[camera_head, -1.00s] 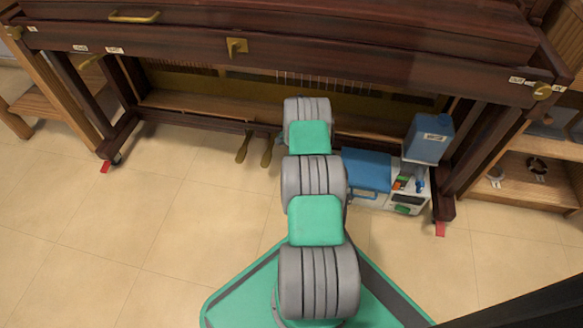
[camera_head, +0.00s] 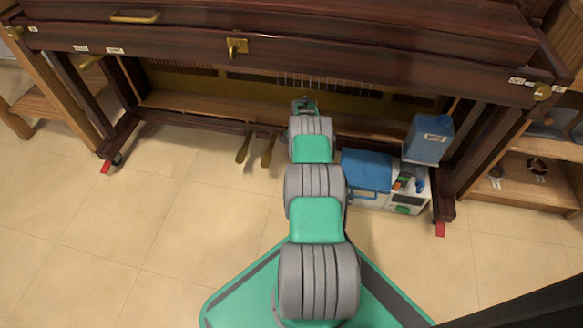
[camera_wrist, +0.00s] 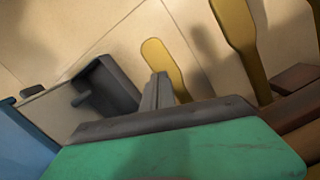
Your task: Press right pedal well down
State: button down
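Two brass pedals show in the head view, the left pedal (camera_head: 243,148) and the middle pedal (camera_head: 268,151). The right pedal is hidden there behind my arm. In the wrist view, which looks turned around, the right pedal (camera_wrist: 163,58) is the brass one nearest the gripper, with the middle pedal (camera_wrist: 236,38) beside it. My gripper (camera_wrist: 130,78) has two dark fingers standing apart, with nothing between them. One finger overlaps the right pedal in the picture; I cannot tell whether they touch. In the head view the fingers are hidden.
The dark wooden piano (camera_head: 380,65) overhangs the pedals. A blue box (camera_head: 366,170), a white case (camera_head: 408,203) and a blue canister (camera_head: 428,139) stand close to the right of my arm. The tiled floor (camera_head: 170,215) at left is clear.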

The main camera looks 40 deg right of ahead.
jog(key=shift+d+r, duration=0.1)
notch_tip(320, 180, up, 8)
jog(key=p, duration=0.3)
jog(key=shift+d+f, duration=0.2)
jog(key=shift+d, duration=0.1)
jog(key=shift+w, duration=0.1)
